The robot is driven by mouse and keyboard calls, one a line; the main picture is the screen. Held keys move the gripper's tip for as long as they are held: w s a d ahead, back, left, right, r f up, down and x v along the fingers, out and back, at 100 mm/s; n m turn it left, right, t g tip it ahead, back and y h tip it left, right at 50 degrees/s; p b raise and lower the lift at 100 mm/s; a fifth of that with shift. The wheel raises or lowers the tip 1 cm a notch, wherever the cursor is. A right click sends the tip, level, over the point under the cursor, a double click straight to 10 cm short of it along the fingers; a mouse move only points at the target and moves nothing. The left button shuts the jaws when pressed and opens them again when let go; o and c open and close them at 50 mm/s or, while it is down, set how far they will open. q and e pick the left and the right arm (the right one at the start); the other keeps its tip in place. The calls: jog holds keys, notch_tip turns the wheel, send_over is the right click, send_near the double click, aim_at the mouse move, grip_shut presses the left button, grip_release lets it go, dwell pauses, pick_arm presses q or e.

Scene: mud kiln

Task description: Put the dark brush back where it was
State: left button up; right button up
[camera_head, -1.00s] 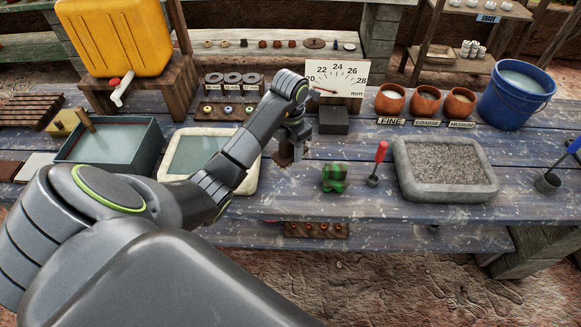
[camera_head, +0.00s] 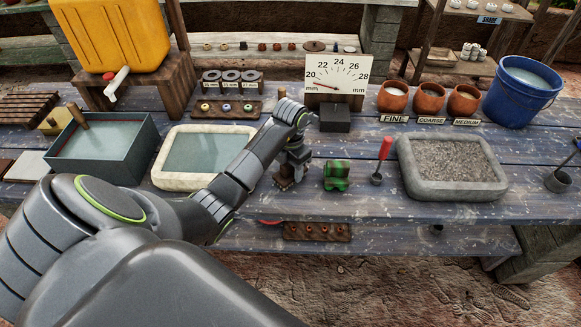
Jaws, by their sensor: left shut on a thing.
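My left gripper (camera_head: 290,178) points down just above the blue plank table, left of the green-and-black block. It is shut on a small dark brown thing (camera_head: 283,184), which I take to be the dark brush. Only its lower part shows beside the fingers, so its full shape is hidden. I cannot tell whether it touches the table. My right gripper is not in view.
The green-and-black block (camera_head: 337,175) and a red-handled tool (camera_head: 383,155) stand just right of the gripper. A pale-rimmed basin (camera_head: 168,181) lies left, a stone tray of grit (camera_head: 455,190) right. A dark box (camera_head: 335,118) and dial gauge (camera_head: 338,72) stand behind.

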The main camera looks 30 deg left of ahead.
pick_arm(q)
jog(key=shift+f, duration=0.15)
jog(key=o, duration=0.9)
jog(key=shift+o, duration=0.2)
jog(key=shift+r, duration=0.5)
notch_tip(320, 180, up, 6)
jog(key=shift+p, duration=0.65)
notch_tip(320, 180, up, 4)
jog(key=p, duration=0.4)
jog(key=shift+r+p, duration=0.7)
jog(key=shift+p, duration=0.05)
